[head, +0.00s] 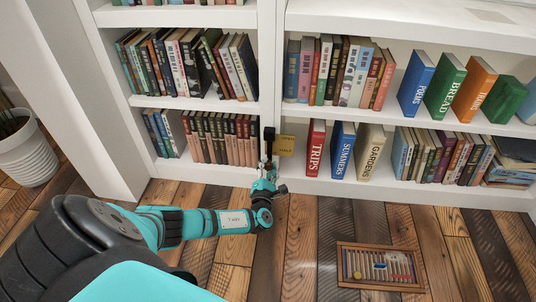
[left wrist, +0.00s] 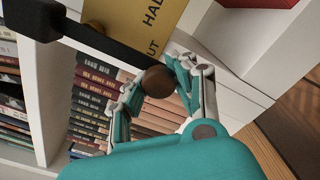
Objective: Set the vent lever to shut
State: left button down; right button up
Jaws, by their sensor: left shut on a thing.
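The vent lever has a dark bar and a brown round knob (left wrist: 158,82). Its black mount (head: 269,134) shows on the bookcase upright in the head view. A yellow label plate (head: 284,145) is beside it; in the left wrist view the plate (left wrist: 135,18) shows parts of words, "HAL" and "UT". The knob lies close to the "UT" end. My left gripper (head: 266,168) is shut on the knob, its fingers (left wrist: 160,88) on both sides of it. The lever's exact setting is partly hidden by the gripper in the head view. My right gripper is out of view.
A white bookcase (head: 272,58) holds rows of books on both sides of the lever. The red TRIPS book (head: 315,148) stands just right of the plate. A framed slatted panel (head: 380,290) lies on the plank floor.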

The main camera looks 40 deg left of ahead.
pick_arm(q)
jog(key=c, duration=1)
grip_release()
jog(key=shift+s+d, duration=0.1)
jog(key=v, duration=1.1)
jog(key=shift+s+d, duration=0.15)
jog(key=shift+s, duration=0.2)
